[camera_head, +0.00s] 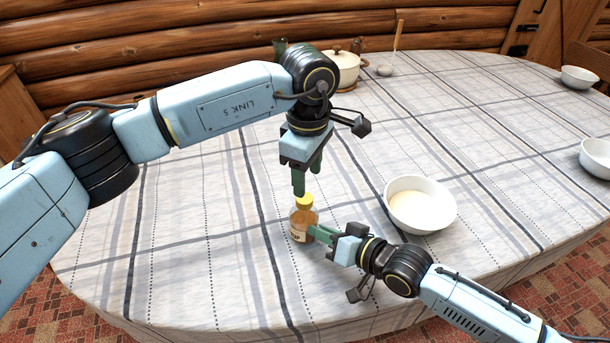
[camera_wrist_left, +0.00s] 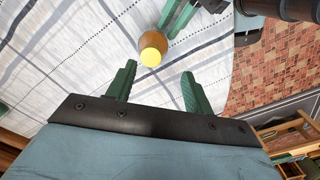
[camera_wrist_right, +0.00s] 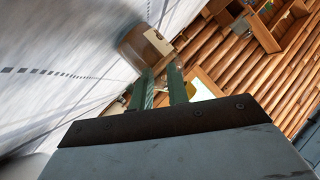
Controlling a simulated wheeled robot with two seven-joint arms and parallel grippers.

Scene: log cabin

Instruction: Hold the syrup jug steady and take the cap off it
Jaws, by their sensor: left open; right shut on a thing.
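The syrup jug (camera_head: 302,224) stands upright on the table, small and amber with a pale label. Its yellow cap (camera_head: 305,200) sits on top. My left gripper (camera_head: 299,190) points down just above the cap, open and empty. In the left wrist view the cap (camera_wrist_left: 151,57) lies beyond the gap between the open fingers (camera_wrist_left: 158,76), apart from both. My right gripper (camera_head: 314,233) is shut on the jug's body from the right side. In the right wrist view the jug (camera_wrist_right: 146,46) shows at the fingertips (camera_wrist_right: 159,72), partly hidden by them.
A white bowl (camera_head: 424,225) with pale contents stands right of the jug. A lidded pot (camera_head: 346,72) and a small dish with a wooden handle (camera_head: 385,70) stand at the back. Two more bowls (camera_head: 580,78) (camera_head: 596,158) are at the right edge. The checked tablecloth is otherwise mostly clear.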

